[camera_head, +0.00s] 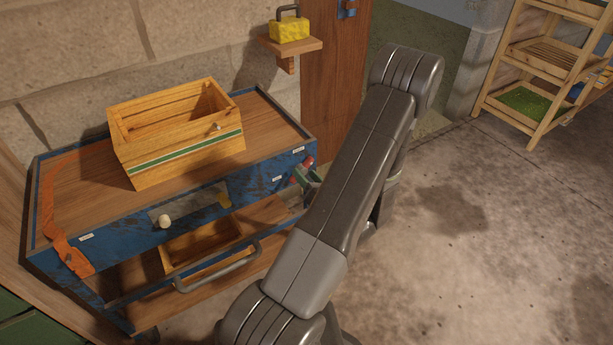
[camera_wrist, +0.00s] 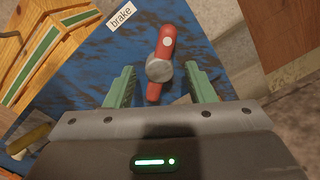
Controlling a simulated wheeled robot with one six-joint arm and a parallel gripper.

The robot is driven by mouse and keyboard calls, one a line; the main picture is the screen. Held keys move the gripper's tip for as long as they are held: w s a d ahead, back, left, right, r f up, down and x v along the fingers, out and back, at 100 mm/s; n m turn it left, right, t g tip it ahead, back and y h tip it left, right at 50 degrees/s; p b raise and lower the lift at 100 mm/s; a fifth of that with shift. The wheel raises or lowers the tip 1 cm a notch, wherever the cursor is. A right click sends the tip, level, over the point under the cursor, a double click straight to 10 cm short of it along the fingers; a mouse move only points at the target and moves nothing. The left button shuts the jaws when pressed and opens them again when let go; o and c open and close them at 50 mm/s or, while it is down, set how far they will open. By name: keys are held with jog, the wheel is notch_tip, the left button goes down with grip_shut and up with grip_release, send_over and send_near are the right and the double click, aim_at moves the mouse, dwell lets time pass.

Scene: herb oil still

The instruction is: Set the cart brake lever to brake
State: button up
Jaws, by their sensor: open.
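The cart brake lever (camera_wrist: 167,42) is red with a round grey hub and sits on the cart's worn blue panel. In the wrist view its longer end points up and slightly right, and a short red end shows below the hub. Its red knob also shows in the head view (camera_head: 308,161) at the cart's right corner. A white "brake" label (camera_wrist: 121,15) is up and left of the lever. My gripper (camera_wrist: 160,70) is open, with one green finger on each side of the lever and visible gaps to both. In the head view my arm hides most of the gripper.
The blue cart (camera_head: 130,255) carries a wooden box (camera_head: 180,155) with a green stripe and an orange strap (camera_head: 53,215). A grey handle (camera_head: 215,270) juts from its front. A wall shelf (camera_head: 290,47) holds a yellow item.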

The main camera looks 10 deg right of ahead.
jog(key=shift+w+a, duration=0.15)
jog(key=shift+w, duration=0.25)
jog(key=shift+c, duration=0.2)
jog(key=c, duration=0.9)
